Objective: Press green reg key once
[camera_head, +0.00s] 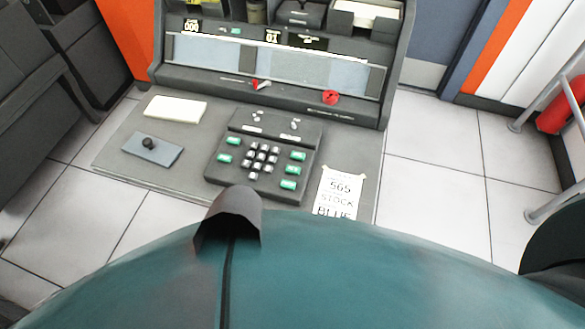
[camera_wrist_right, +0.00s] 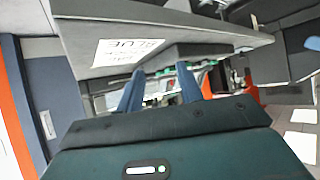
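A dark keypad (camera_head: 262,157) sits on the grey desk top, with a cluster of grey-white keys in its middle. Green keys stand at its left (camera_head: 224,157) and right (camera_head: 292,170) sides; their labels are too small to read, so I cannot tell which one is reg. My right gripper (camera_wrist_right: 160,70) shows only in the right wrist view, its two blue fingers apart with nothing between them. The desk edge and the keypad's side appear beyond the fingers, upside down; no contact shows. My left gripper is in neither view.
A paper note (camera_head: 338,193) reading "565 STOCK BLUE" lies right of the keypad; it also shows in the wrist view (camera_wrist_right: 125,50). A blue-grey plate with a black knob (camera_head: 152,150) and a pale card stack (camera_head: 175,109) lie left. A console with red knobs (camera_head: 331,97) stands behind.

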